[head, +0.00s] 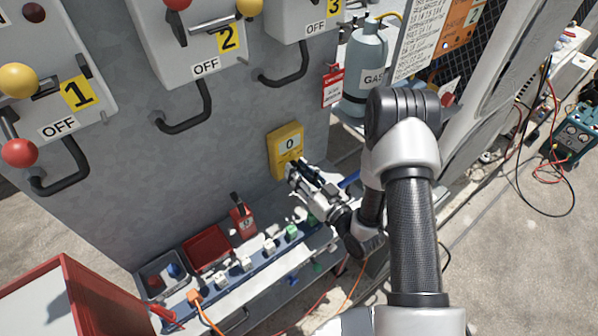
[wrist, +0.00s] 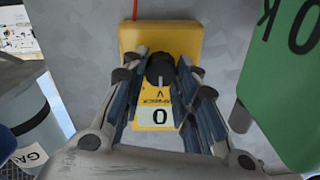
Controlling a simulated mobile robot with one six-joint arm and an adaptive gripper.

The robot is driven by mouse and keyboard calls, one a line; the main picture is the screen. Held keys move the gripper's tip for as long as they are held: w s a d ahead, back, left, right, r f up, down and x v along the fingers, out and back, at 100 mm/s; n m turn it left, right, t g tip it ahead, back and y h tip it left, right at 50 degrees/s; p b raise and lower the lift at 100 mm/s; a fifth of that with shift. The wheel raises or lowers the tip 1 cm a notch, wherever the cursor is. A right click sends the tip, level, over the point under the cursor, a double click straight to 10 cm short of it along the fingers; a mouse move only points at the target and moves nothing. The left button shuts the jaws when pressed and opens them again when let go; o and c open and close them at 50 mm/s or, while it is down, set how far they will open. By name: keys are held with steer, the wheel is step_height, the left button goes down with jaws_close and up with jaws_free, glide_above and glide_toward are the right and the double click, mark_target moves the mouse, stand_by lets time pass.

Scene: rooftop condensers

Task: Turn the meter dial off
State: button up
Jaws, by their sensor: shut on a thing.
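The meter is a yellow box (head: 285,146) on the grey cabinet wall, with a small display reading 0. In the wrist view the yellow meter (wrist: 160,40) fills the upper middle, seen upside down. Its black round dial (wrist: 160,70) sits between my fingertips, with a pale pointer mark on it. My gripper (head: 296,170) reaches the meter's lower part in the head view, and its fingers hide the dial there. In the wrist view my gripper (wrist: 161,75) is shut on the dial, one finger on each side.
Switch boxes numbered 1 (head: 78,93), 2 (head: 228,40) and 3 are above and left, with protruding handles. A gas cylinder (head: 363,70) and a red tag (head: 332,87) are right of the meter. A shelf with bins (head: 208,248) is below. A green tag (wrist: 290,90) hangs close at right in the wrist view.

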steer(key=shift+f+n+b, duration=0.1)
steer(key=shift+n+b, duration=0.2)
steer(key=shift+b, duration=0.05)
steer(key=n+b, duration=0.3)
steer(key=n, duration=0.1)
steer(key=shift+f+b, duration=0.1)
steer(key=shift+b, duration=0.25)
steer(key=shift+a+n+b, duration=0.1)
steer(key=shift+n+b, duration=0.4)
steer(key=shift+n, duration=1.6)
steer(key=o, duration=1.1)
steer(key=shift+c, duration=0.2)
steer(key=v, duration=1.2)
